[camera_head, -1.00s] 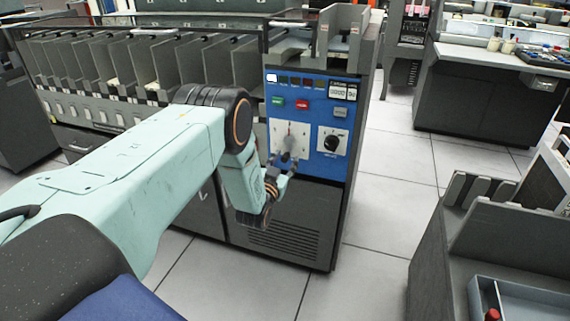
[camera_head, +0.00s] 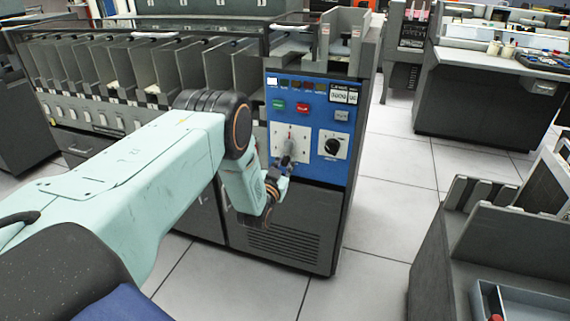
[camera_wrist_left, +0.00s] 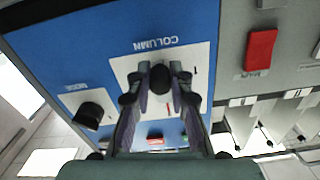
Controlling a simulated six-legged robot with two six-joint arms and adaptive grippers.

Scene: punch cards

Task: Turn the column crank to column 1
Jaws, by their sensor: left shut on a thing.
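The column crank (camera_wrist_left: 160,78) is a dark round knob on a white plate marked COLUMN (camera_wrist_left: 120,68), on the sorter's blue panel (camera_head: 310,165). In the head view the plate (camera_head: 303,134) is partly covered by my gripper. My left gripper (camera_head: 287,158) reaches the plate from below and left. In the left wrist view its two fingers (camera_wrist_left: 160,82) stand either side of the crank and are shut on it. A red mark shows on the plate beside the crank. My right gripper is not in view.
A second black knob (camera_head: 333,146) is on a white plate right of the crank. Red (camera_head: 302,107) and green (camera_head: 280,104) buttons and a small counter (camera_head: 343,94) are above. A grey machine with a tray (camera_head: 515,300) stands at right front; floor lies between.

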